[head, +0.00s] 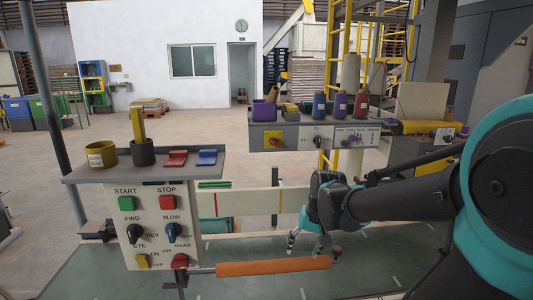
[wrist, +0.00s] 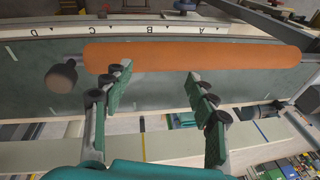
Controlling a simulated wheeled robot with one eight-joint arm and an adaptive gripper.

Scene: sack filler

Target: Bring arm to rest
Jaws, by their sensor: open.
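My gripper (head: 315,243) hangs at the end of my arm, low in the middle of the head view, just behind an orange padded bar (head: 272,267). In the wrist view my gripper (wrist: 163,92) shows two green-padded fingers spread wide apart with nothing between them. The orange bar also crosses the top of the wrist view (wrist: 190,57), beyond the fingertips. The fingertips come close to its edge; I cannot tell whether they touch it.
A control panel (head: 150,225) with buttons and knobs stands at the left, with cups and red and blue items on its shelf. A second console (head: 315,137) with bottles stands behind. A white scale strip (wrist: 130,30) lies beyond the bar. Open floor shows at the back left.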

